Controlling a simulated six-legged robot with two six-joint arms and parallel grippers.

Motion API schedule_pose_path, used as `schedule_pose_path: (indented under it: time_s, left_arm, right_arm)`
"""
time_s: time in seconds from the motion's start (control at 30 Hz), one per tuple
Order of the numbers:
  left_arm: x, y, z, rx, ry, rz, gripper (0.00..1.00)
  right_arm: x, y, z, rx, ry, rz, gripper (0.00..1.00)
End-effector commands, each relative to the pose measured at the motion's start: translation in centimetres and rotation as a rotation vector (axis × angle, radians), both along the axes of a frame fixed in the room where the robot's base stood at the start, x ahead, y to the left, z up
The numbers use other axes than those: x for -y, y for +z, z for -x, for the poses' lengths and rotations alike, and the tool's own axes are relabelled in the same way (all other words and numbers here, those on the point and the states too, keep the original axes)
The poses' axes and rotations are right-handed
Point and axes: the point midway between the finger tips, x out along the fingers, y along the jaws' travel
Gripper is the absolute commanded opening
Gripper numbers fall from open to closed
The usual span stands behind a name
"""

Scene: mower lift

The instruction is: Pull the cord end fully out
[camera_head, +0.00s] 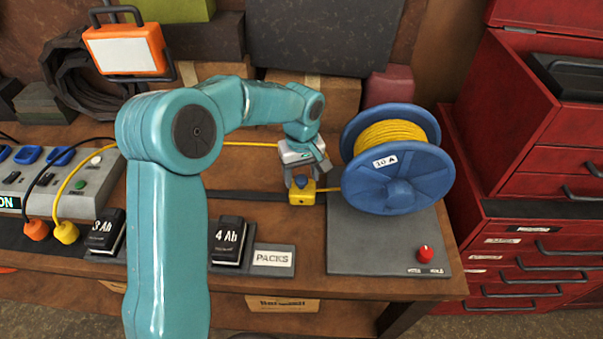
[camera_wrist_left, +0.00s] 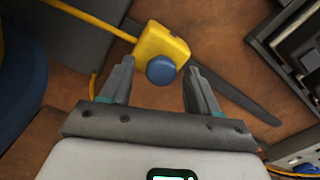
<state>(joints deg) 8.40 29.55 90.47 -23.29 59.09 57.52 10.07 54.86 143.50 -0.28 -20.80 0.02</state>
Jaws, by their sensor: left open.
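A yellow block with a blue knob (camera_head: 302,196) sits on the bench just left of the cord reel's grey base. A blue reel (camera_head: 400,190) wound with yellow cord stands right of it, and a short length of cord joins the two. My left gripper (camera_head: 306,178) is over the block, open, holding nothing. In the left wrist view the blue knob (camera_wrist_left: 161,69) shows between the open fingertips, with the yellow block (camera_wrist_left: 162,42) just beyond. Another yellow cord runs left behind my arm, and a yellow plug (camera_head: 67,233) hangs at the power strip. My right gripper is out of view.
The power strip (camera_head: 60,180) is at the left with an orange plug (camera_head: 36,230). Battery packs marked 3 Ah (camera_head: 105,232) and 4 Ah (camera_head: 229,240) lie along the front. A red button (camera_head: 425,254) is on the reel's base. A red tool chest (camera_head: 530,180) stands right.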

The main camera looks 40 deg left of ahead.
Motion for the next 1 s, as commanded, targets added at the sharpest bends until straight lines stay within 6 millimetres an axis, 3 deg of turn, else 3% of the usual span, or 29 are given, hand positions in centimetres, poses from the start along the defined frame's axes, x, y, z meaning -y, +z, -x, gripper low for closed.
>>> schedule_pose_path:
  time_s: [0.23,0.4,0.43,0.63,0.77,1.0]
  left_arm:
    - [0.0,-0.1,0.0,0.0,0.0,0.0,0.58]
    - [0.0,-0.1,0.0,0.0,0.0,0.0,0.03]
    - [0.0,-0.1,0.0,0.0,0.0,0.0,0.0]
    - [-0.3,0.0,0.2,-0.001,0.001,0.001,0.0]
    - [-1.5,-0.1,0.9,-0.001,0.004,0.0,0.0]
    - [-6.7,-0.2,4.2,-0.001,0.01,0.0,0.0]
  right_arm:
    - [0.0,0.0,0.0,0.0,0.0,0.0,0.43]
    - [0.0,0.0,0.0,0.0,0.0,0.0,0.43]
    - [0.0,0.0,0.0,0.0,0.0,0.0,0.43]
    - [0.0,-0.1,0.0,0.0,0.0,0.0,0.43]
    - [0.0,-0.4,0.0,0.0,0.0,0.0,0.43]
    - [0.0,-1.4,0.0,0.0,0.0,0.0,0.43]
